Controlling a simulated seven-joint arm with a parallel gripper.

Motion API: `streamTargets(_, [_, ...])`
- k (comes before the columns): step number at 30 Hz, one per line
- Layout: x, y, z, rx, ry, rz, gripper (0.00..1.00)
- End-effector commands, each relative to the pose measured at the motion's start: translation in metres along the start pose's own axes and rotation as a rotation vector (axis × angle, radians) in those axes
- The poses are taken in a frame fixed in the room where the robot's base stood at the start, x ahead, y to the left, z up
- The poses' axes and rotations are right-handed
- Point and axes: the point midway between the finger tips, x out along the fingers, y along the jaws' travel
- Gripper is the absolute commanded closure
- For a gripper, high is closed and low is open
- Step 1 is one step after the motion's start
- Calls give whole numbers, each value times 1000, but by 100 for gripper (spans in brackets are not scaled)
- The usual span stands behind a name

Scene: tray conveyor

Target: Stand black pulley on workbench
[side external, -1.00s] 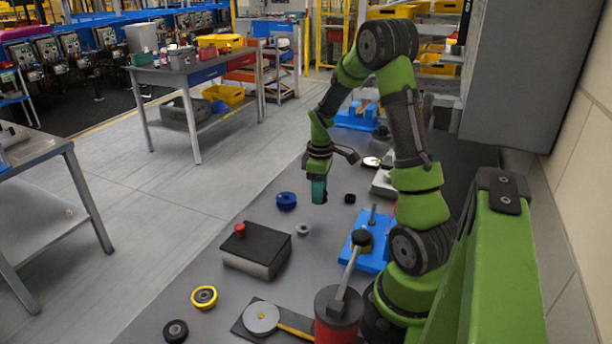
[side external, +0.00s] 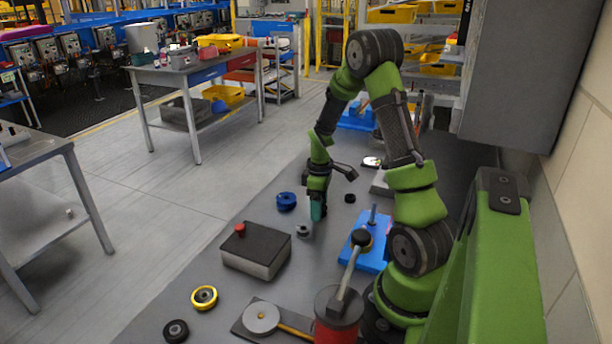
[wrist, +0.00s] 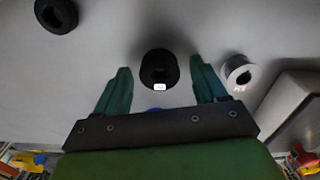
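A black round piece (wrist: 159,66), apparently the black pulley, shows in the wrist view between the fingers, with a small white mark on its near side. My gripper (wrist: 160,68) is open, with a visible gap on each side of the piece. In the side view my gripper (side external: 318,219) points down over the grey workbench (side external: 225,305), and the piece between its fingers cannot be made out there. Another black ring lies apart at the upper left of the wrist view (wrist: 56,14); a small black ring shows in the side view (side external: 350,198).
A silver ring (side external: 303,231) sits close to my gripper, also in the wrist view (wrist: 238,72). A blue pulley (side external: 287,201) is to its left. A dark-topped box (side external: 257,250), blue fixture (side external: 366,250), yellow-rimmed wheel (side external: 204,297) and black wheel (side external: 176,331) stand nearer the camera.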

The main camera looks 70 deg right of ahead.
Motion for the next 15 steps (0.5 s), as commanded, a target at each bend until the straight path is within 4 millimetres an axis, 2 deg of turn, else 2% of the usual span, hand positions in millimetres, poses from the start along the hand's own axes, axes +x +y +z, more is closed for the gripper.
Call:
streamTargets(8, [-2, 0, 0, 0, 0, 1, 29])
streamTargets(11, [-11, 1, 0, 0, 2, 2, 29])
streamTargets(15, [-36, 1, 0, 0, 4, 5, 29])
